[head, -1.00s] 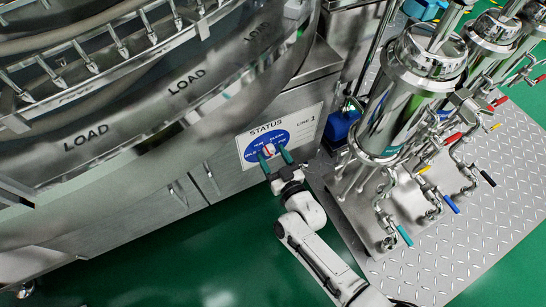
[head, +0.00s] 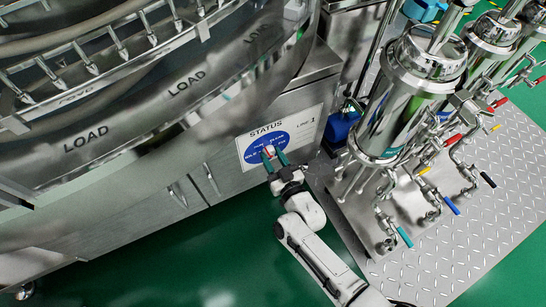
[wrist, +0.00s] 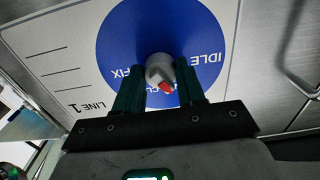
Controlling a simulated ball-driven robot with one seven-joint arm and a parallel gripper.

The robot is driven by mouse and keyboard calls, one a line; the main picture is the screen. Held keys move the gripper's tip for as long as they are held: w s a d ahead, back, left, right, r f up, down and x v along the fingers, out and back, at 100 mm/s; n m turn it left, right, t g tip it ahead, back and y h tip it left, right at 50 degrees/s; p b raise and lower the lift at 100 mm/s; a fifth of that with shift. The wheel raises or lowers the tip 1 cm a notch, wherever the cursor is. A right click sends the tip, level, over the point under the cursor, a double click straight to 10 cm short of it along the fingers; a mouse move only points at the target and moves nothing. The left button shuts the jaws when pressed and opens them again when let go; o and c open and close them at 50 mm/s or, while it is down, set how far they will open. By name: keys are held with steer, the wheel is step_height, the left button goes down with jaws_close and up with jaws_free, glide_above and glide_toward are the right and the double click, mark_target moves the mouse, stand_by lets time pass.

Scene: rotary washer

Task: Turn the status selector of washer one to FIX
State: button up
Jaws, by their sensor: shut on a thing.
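The status selector is a pale grey knob (wrist: 157,66) with a red pointer, at the centre of a blue disc (wrist: 205,30) on the white LINE 1 status plate (head: 312,124). In the wrist view the plate appears upside down. IDLE reads at the disc's right and FIX at its left; lower wording is partly hidden by the fingers. The red pointer points down and slightly right in that view, not toward FIX. My gripper (head: 274,157) is shut on the knob, its dark green fingers on either side of it in the wrist view (wrist: 159,90).
The washer's round steel drum (head: 185,85) overhangs above and left of the plate. Steel cylinders (head: 405,95) with coloured valve handles stand to the right on a diamond-plate base (head: 480,220). A bar handle (wrist: 300,60) lies beside the plate. Green floor is clear below.

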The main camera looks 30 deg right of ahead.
steer(key=m+b, duration=0.5)
steer(key=m, duration=1.3)
steer(key=m+b, duration=0.1)
steer(key=m, duration=0.4)
steer(key=shift+r+m, duration=0.15)
steer(key=shift+m, duration=0.25)
stand_by(0.5)
steer(key=o, duration=1)
steer(key=shift+o, duration=0.2)
